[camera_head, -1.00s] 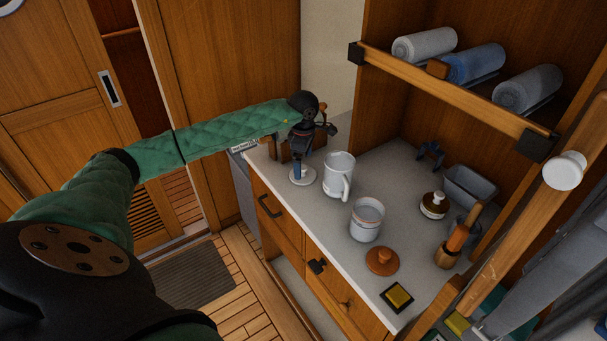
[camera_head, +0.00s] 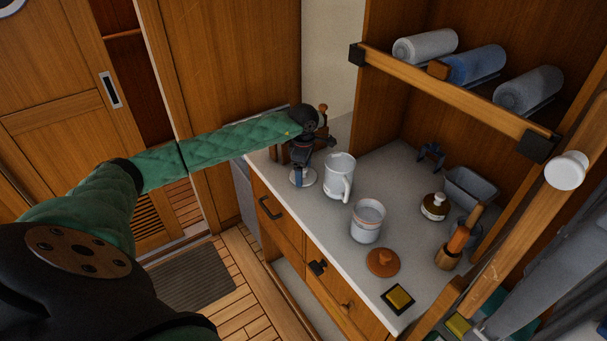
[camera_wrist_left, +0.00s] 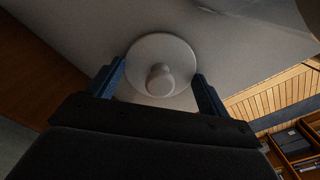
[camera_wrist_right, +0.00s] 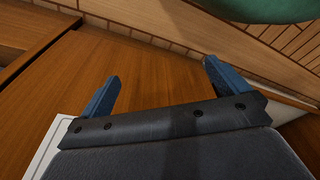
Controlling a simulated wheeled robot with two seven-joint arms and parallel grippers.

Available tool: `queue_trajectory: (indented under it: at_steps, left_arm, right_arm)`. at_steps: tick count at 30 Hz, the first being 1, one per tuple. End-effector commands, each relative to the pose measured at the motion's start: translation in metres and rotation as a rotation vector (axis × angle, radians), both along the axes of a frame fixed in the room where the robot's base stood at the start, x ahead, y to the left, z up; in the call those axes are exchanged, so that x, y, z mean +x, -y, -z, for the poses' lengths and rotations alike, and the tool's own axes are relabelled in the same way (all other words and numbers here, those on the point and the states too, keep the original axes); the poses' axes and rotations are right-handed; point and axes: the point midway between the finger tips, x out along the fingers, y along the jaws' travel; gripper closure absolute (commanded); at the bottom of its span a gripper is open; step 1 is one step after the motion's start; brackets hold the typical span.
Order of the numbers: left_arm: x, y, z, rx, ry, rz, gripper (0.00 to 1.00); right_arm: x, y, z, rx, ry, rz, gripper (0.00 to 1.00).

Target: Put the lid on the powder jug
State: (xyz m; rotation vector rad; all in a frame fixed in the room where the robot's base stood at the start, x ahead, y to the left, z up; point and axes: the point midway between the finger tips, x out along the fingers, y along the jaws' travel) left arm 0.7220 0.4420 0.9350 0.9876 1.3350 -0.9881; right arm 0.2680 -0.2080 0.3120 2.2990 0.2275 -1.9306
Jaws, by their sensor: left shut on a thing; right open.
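A round white lid (camera_wrist_left: 177,50) with a small knob lies between my left gripper's blue fingertips (camera_wrist_left: 160,85) in the left wrist view. In the head view the left gripper (camera_head: 299,176) is over the lid (camera_head: 308,180) and shut on it, near the counter's left end. The fingers appear to be at the lid's rim. A white jug (camera_head: 338,177) with a handle stands upright just right of the lid, its top open. My right gripper (camera_wrist_right: 158,88) is open and empty in the right wrist view; the head view does not show it.
On the counter (camera_head: 335,240) are a banded white canister (camera_head: 367,222), a terracotta lid (camera_head: 383,262), a yellow-topped block (camera_head: 398,298), a small white pot (camera_head: 434,206) and a grey bin (camera_head: 470,188).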

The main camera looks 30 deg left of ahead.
Motion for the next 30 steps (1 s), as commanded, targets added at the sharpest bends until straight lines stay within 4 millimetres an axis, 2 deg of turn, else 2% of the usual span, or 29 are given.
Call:
queue_trajectory:
  at_steps: [4,7,10,15,21,26,30]
  left_arm:
    - [0.000,0.000,-0.005,0.000,0.001,0.000,0.42]
    - [0.001,-0.001,-0.018,0.002,0.002,-0.001,0.42]
    - [0.001,-0.001,-0.035,0.002,0.002,-0.001,0.42]
    - [0.001,-0.001,-0.067,0.002,0.002,0.000,0.42]
    - [0.000,0.000,-0.093,0.001,0.001,0.000,0.42]
    - [0.007,0.002,-0.115,-0.001,0.002,0.001,0.42]
    - [0.020,0.015,-0.141,-0.002,0.004,0.016,0.42]
  right_arm:
    - [0.001,-0.002,-0.002,0.003,0.003,0.001,0.00]
    - [0.001,-0.003,-0.002,0.004,0.007,0.001,0.00]
    - [-0.001,-0.003,0.001,0.005,0.015,0.000,0.00]
    - [-0.009,0.007,0.018,-0.005,0.017,-0.006,0.00]
    - [-0.013,0.011,0.025,-0.007,0.025,-0.008,0.00]
    - [-0.013,0.013,0.023,-0.007,0.028,-0.009,0.00]
    - [-0.007,0.013,0.016,-0.007,0.033,-0.009,0.00]
